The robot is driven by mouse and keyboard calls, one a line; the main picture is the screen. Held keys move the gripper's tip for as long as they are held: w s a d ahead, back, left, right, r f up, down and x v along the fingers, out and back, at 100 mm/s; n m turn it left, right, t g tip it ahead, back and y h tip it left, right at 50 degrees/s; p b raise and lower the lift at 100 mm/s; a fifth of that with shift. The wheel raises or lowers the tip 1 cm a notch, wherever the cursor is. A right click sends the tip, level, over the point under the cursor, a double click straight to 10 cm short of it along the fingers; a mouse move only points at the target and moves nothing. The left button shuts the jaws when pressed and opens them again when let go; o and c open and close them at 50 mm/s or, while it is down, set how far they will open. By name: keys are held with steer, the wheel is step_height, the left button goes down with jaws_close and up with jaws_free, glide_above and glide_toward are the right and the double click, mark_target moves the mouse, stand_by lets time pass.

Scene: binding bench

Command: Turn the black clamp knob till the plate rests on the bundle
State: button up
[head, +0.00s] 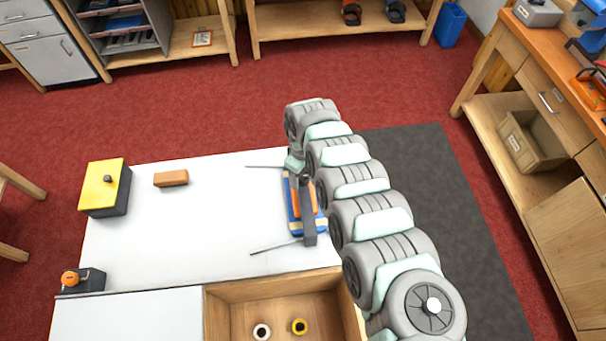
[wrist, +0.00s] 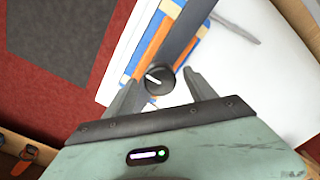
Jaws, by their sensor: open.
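The black clamp knob (wrist: 160,80) has a white line on its top and shows in the wrist view. It sits at the near end of a dark grey clamp bar (wrist: 186,32). The bar (head: 308,225) also shows in the head view, over a blue and orange bundle (head: 295,208) on the white bench. My gripper (wrist: 162,82) is open, with one finger on each side of the knob; a gap shows on both sides. In the head view my gripper (head: 295,163) is at the bundle's far end. I cannot tell whether the plate touches the bundle.
Thin grey rods lie on both sides of the clamp. A yellow-topped box (head: 101,187), a brown block (head: 171,178) and a black box with an orange knob (head: 90,279) stand to the left. An open wooden tray (head: 230,300) holds two rings. The bench middle is clear.

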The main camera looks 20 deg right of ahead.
steer(key=shift+f, duration=0.1)
steer(key=c, duration=1.4)
